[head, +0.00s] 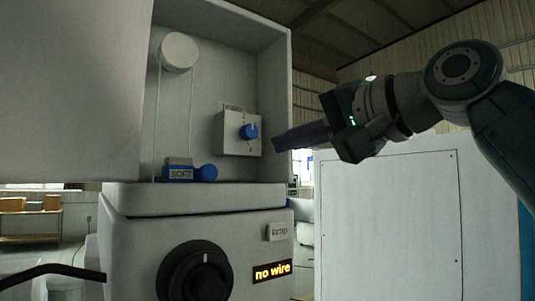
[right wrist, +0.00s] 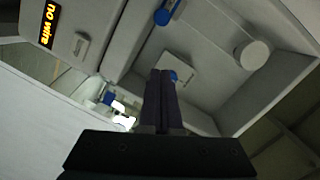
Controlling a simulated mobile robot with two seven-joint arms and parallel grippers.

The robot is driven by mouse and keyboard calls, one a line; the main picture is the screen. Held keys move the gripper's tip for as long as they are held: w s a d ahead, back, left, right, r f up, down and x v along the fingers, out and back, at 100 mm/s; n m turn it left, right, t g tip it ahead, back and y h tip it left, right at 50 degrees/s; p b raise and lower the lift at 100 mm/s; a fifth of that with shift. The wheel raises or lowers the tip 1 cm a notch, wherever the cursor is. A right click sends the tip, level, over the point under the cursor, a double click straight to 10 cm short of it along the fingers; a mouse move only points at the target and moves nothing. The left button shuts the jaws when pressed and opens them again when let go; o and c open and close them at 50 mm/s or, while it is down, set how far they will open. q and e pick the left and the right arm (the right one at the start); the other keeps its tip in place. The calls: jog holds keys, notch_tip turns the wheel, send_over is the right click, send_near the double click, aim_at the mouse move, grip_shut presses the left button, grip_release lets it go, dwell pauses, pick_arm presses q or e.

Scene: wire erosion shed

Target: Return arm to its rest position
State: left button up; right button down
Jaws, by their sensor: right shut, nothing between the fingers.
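My right gripper (head: 276,143) is shut and empty, raised at the right of the open machine cabinet (head: 274,75). Its fingertips point left toward a small box (head: 228,131) with a blue knob (head: 249,132), with a visible gap in the head view. In the right wrist view the shut fingers (right wrist: 160,73) overlap the box and partly hide the blue knob (right wrist: 173,76). My left gripper is not in view.
Below are a black dial (head: 195,272) and a "no wire" display (head: 272,271). A white panelled cabinet (head: 390,220) stands under my right arm. A shelf (head: 30,225) is at far left.

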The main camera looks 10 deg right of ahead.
jog(key=shift+s+d, duration=0.2)
jog(key=shift+s, duration=0.05)
dwell(0.4)
